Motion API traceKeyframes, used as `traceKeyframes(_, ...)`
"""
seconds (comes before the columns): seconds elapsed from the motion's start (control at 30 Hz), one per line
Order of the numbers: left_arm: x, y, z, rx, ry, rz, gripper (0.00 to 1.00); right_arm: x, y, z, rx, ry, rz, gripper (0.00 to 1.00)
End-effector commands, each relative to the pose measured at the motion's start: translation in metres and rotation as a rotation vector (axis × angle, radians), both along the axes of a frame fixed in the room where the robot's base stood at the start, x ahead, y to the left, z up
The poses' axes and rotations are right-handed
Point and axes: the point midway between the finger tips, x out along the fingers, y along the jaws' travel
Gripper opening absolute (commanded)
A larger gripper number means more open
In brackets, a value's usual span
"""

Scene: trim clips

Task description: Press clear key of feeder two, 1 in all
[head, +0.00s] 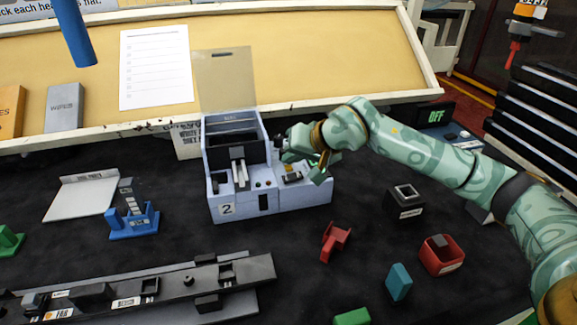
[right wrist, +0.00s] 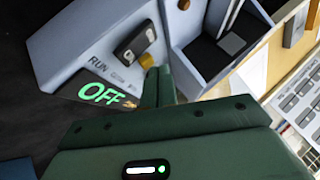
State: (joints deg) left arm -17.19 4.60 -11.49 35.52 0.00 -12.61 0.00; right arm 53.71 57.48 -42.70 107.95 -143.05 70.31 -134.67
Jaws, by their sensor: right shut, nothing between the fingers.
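Feeder two (head: 240,206) is a pale grey machine marked "2", with its beige lid (head: 224,78) raised. A dark rocker switch (head: 292,177) sits on its lower right section; the switch (right wrist: 135,42) also shows beside "RUN" in the right wrist view. Small round keys (head: 262,184) sit left of the switch, their labels too small to read. My right gripper (head: 322,172) is shut and empty, over the right section. In the right wrist view its fingers (right wrist: 156,86) end close to the switch; contact is unclear. My left gripper is out of view.
Green "OFF" lettering (right wrist: 102,94) shows near the switch. A blue holder (head: 134,224) stands left of the feeder. A red clip (head: 335,241), a black box (head: 404,203) and a red box (head: 442,256) lie to the right. A long dark rail (head: 180,285) lies in front.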

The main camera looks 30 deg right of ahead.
Motion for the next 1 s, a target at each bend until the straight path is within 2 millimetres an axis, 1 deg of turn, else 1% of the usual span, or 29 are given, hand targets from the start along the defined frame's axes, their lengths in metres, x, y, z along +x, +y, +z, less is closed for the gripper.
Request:
traceKeyframes(0.73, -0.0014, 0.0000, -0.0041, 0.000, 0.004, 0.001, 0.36, -0.0002, 0.0000, -0.0101, 0.000, 0.002, 0.001, 0.00)
traceKeyframes(1.0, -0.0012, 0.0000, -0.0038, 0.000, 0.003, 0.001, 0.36, -0.0003, 0.0000, -0.0099, 0.000, 0.002, 0.001, 0.00)
